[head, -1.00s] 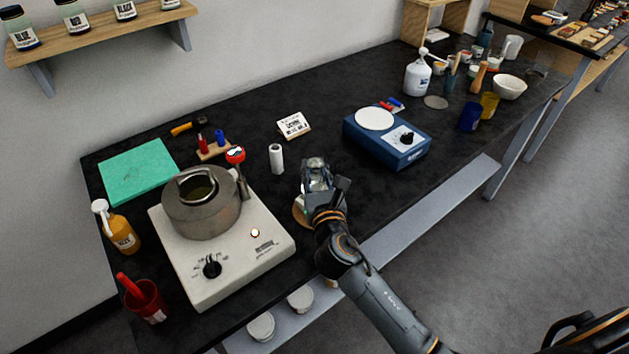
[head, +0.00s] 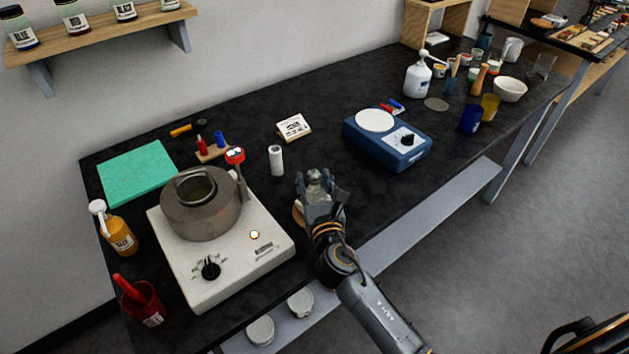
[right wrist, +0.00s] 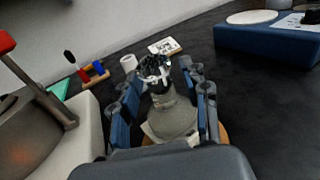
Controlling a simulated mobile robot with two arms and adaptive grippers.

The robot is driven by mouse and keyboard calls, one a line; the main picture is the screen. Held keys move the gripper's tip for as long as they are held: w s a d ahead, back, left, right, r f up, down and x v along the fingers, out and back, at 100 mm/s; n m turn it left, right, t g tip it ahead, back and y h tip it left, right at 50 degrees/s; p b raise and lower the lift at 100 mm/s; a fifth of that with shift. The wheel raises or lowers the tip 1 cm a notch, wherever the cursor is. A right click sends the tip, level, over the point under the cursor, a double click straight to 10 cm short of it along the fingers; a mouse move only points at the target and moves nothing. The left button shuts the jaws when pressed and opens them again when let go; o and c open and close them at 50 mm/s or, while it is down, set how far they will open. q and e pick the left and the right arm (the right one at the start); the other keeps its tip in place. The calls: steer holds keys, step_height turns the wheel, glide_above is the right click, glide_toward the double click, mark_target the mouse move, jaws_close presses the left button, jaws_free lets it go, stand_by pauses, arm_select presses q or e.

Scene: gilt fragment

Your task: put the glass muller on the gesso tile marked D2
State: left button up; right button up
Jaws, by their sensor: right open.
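The glass muller (right wrist: 172,117), clear with a knobbed top and a wider base, is between the fingers of my right gripper (right wrist: 166,104) in the right wrist view. In the head view the glass (head: 316,179) is partly hidden by my right gripper (head: 320,190). The gripper is open, with a finger on each side of the glass. A pale piece (right wrist: 152,132) and a round wooden edge (head: 298,212) show below it, mostly hidden. I cannot read a D2 mark on any tile.
A white hotplate (head: 254,259) with a metal pot (head: 207,216) stands to the left. A white cylinder (head: 276,160) and a lettered card (head: 294,127) stand behind the gripper. A blue scale (head: 390,143) is to the right. The black bench (head: 340,115) between card and scale is clear.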

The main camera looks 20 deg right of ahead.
steer(key=s+a+b, duration=0.1)
steer(key=s, duration=1.1)
steer(key=shift+a+r+b, duration=0.15)
steer(key=shift+a+b, duration=0.05)
steer(key=shift+b, duration=0.1)
